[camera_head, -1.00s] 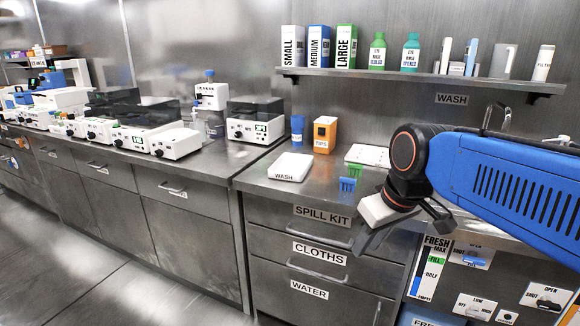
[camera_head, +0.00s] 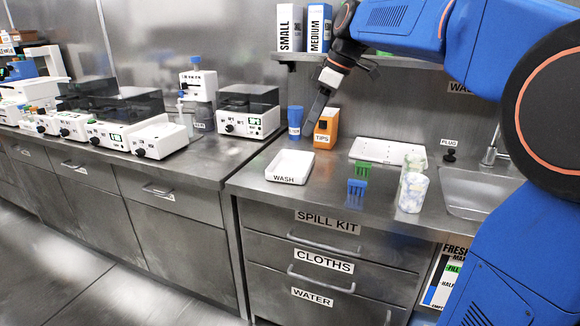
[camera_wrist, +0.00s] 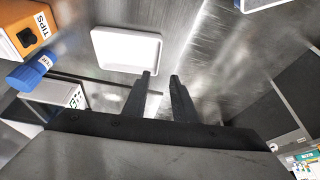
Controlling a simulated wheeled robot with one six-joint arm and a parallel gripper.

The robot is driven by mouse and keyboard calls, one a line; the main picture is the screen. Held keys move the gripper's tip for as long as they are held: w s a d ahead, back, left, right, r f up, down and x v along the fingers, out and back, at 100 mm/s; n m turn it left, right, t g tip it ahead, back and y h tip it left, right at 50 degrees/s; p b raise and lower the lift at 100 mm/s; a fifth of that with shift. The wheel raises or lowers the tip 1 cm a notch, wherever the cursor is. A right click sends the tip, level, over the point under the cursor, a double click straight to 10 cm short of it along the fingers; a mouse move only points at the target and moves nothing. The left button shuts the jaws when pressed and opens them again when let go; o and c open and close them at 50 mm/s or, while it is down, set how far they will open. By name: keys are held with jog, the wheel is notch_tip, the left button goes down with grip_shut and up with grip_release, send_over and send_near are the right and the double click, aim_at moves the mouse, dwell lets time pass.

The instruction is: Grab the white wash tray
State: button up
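The white wash tray (camera_head: 290,166) lies flat on the steel counter near its front left corner, with a "WASH" label on its front wall. It looks empty, and it also shows in the wrist view (camera_wrist: 127,50), just beyond my fingertips. My gripper (camera_head: 312,118) points down above and slightly behind the tray's right side, apart from it. In the wrist view my two dark fingers (camera_wrist: 160,76) are spread with nothing between them.
A shelf (camera_head: 400,60) with boxes hangs above.

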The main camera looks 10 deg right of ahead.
jog(key=x, duration=1.1)
jog(key=shift+a+f, duration=0.15)
jog(key=shift+f, duration=0.05)
jog(key=shift+w+x, duration=0.15)
jog(key=shift+x, duration=1.3)
jog(key=shift+w+x, duration=0.1)
jog(key=shift+x, duration=1.35)
jog(key=shift+a+r, duration=0.1)
jog(key=shift+a, duration=0.05)
grip_shut()
